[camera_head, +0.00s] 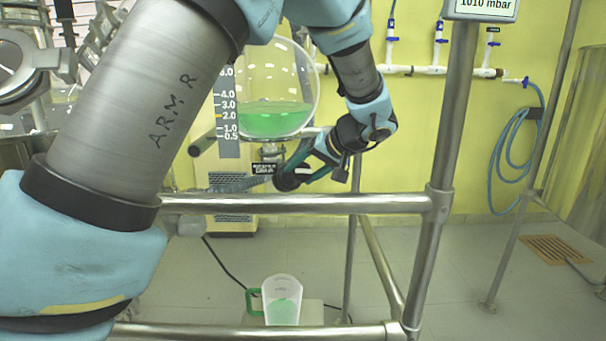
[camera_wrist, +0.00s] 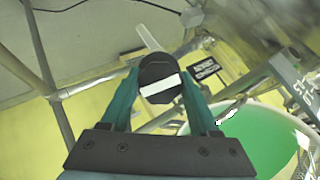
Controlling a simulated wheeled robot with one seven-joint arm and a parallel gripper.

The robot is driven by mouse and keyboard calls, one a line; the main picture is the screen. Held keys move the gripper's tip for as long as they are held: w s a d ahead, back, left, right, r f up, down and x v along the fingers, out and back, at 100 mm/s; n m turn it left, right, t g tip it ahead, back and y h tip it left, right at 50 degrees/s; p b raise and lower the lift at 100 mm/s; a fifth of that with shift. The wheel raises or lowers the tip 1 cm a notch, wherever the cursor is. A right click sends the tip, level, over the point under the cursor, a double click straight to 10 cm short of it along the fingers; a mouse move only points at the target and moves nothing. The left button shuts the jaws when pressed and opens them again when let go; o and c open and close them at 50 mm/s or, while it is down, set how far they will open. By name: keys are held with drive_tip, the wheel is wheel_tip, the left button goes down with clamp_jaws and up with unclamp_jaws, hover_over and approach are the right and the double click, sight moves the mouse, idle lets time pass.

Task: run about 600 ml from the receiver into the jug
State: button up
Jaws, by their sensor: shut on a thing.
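The receiver (camera_head: 272,80) is a round glass vessel in the upper middle of the head view. It holds green liquid, with its surface near the 3.0 mark of the scale beside it. The wrist view shows its green liquid (camera_wrist: 265,142) at lower right. My gripper (camera_head: 290,178) is at the valve under the receiver. In the wrist view my gripper (camera_wrist: 160,88) is shut on a round black valve knob (camera_wrist: 158,72) with a white bar, slightly tilted. The clear jug (camera_head: 283,289) with a green handle stands upright below, with green liquid in it. No stream is clearly visible.
A steel rail (camera_head: 300,203) crosses between the valve and the jug. A lower rail (camera_head: 250,331) runs in front of the jug's stand (camera_head: 310,311). An upright post (camera_head: 450,130) is at right. The floor (camera_head: 460,250) to the right is mostly clear.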

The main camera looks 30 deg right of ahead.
idle(0.4)
drive_tip(key=o, duration=1.4)
drive_tip(key=shift+b+v, duration=0.8)
drive_tip(key=shift+v, duration=3)
